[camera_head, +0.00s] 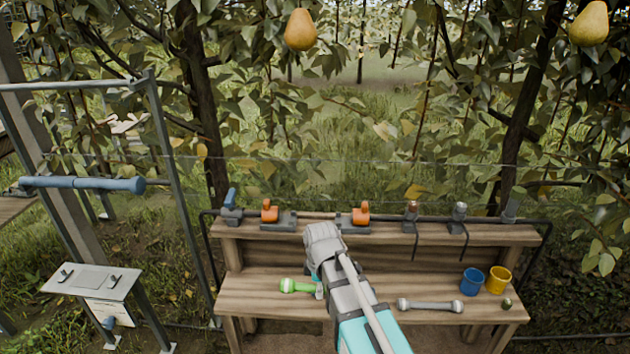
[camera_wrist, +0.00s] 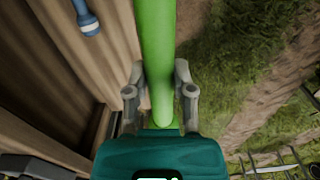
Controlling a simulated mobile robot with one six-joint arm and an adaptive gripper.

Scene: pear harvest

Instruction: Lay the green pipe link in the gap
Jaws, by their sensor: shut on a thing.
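The green pipe link (camera_head: 300,287) shows in the camera_head view above the lower bench shelf, with its rounded left end in the open and its right part hidden by my arm. My gripper (camera_head: 320,290) is shut on it. In the wrist view the green link (camera_wrist: 157,45) runs lengthwise between the two grey fingers of my gripper (camera_wrist: 160,95). Two orange-handled clamps on grey blocks, the left one (camera_head: 270,212) and the right one (camera_head: 360,214), stand on the upper shelf with a gap between them. I cannot tell whether the link touches the shelf.
A grey pipe link (camera_head: 430,305) lies on the lower shelf (camera_head: 245,292), near a blue cup (camera_head: 471,281) and a yellow cup (camera_head: 499,279). A blue-handled valve (camera_head: 231,205) and two metal fittings stand along the upper shelf. Pears hang above.

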